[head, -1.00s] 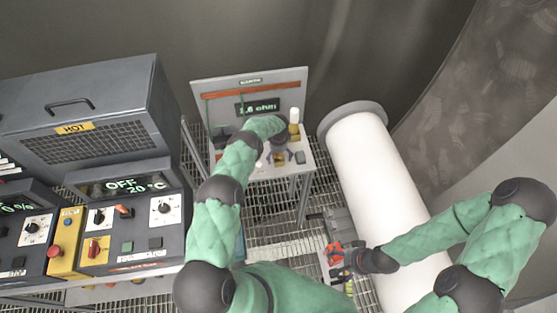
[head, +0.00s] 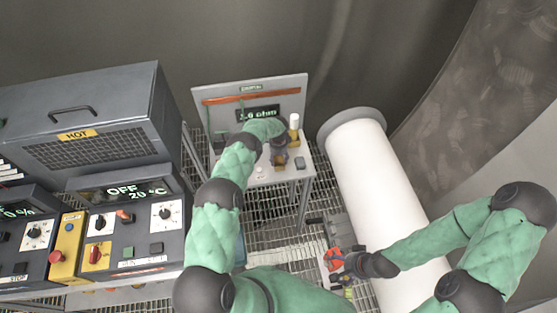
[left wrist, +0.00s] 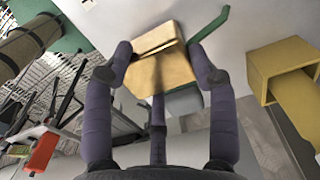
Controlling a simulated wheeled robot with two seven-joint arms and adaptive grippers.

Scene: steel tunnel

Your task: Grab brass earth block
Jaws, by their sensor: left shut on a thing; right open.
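The brass earth block (left wrist: 160,68) is a golden block with a slot across it, between my left gripper's fingers in the left wrist view. My left gripper (left wrist: 163,65) is shut on it, with purple-grey fingers on both sides. In the head view my left gripper (head: 279,157) is over the small bench, and a bit of the brass block (head: 280,167) shows below it. A green strip (left wrist: 209,24) runs by the block's far side. My right gripper (head: 338,264) is open, low beside the white pipe, close to a red-orange thing (head: 333,257).
The small bench (head: 262,178) has a back panel with a lit ohm display (head: 258,113). A yellow holder (left wrist: 281,65) stands right of the block. A white pipe (head: 368,180) lies to the right; a grey oven marked HOT (head: 85,125) stands left.

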